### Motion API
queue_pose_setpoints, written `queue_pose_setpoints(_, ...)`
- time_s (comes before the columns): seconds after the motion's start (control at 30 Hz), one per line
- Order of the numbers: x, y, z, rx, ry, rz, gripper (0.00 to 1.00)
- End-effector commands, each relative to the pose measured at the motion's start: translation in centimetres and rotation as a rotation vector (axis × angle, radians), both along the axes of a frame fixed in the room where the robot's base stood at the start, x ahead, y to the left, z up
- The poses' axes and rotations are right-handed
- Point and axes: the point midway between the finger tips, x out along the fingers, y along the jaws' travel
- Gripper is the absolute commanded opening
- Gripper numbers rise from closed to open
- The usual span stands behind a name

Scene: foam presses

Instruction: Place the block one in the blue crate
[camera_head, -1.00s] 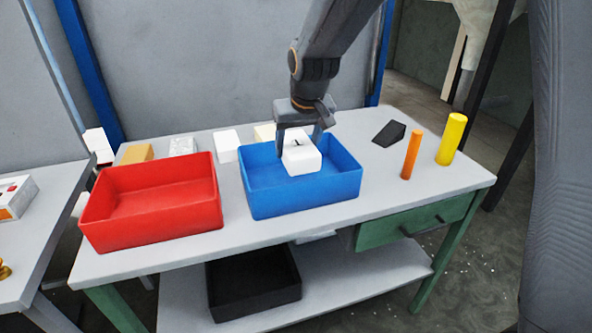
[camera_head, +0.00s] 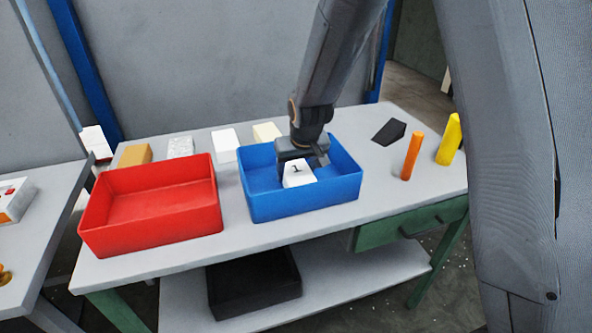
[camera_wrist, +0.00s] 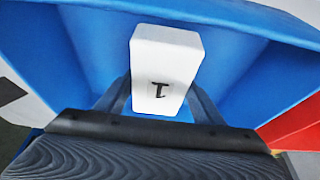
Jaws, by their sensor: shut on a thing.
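The white block one (camera_head: 298,174), marked with a "1", is inside the blue crate (camera_head: 305,203), below the level of its rim. My gripper (camera_head: 301,160) reaches down into the crate and is shut on the block. In the wrist view the block (camera_wrist: 166,65) sits between the two fingers (camera_wrist: 160,100), with the blue crate walls (camera_wrist: 85,40) around it. I cannot tell whether the block's underside touches the crate floor.
A red crate (camera_head: 150,225) stands left of the blue one. Behind are a tan block (camera_head: 135,155), a speckled block (camera_head: 180,147), a white block (camera_head: 225,143) and a cream block (camera_head: 266,132).

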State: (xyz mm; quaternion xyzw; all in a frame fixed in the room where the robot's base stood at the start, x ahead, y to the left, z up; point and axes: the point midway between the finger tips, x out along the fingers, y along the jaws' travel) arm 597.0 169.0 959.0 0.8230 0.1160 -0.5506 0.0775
Motion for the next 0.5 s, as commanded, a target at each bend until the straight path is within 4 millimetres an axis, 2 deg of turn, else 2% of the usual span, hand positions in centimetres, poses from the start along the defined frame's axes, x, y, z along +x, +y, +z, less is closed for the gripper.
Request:
queue_pose_setpoints(0.43, 0.04, 0.01, -0.77, 0.000, -0.001, 0.000, 0.40)
queue_pose_setpoints(0.47, 0.03, 0.01, -0.70, 0.000, -0.001, 0.000, 0.67)
queue_pose_setpoints(0.5, 0.03, 0.01, -0.68, 0.000, -0.001, 0.000, 0.74)
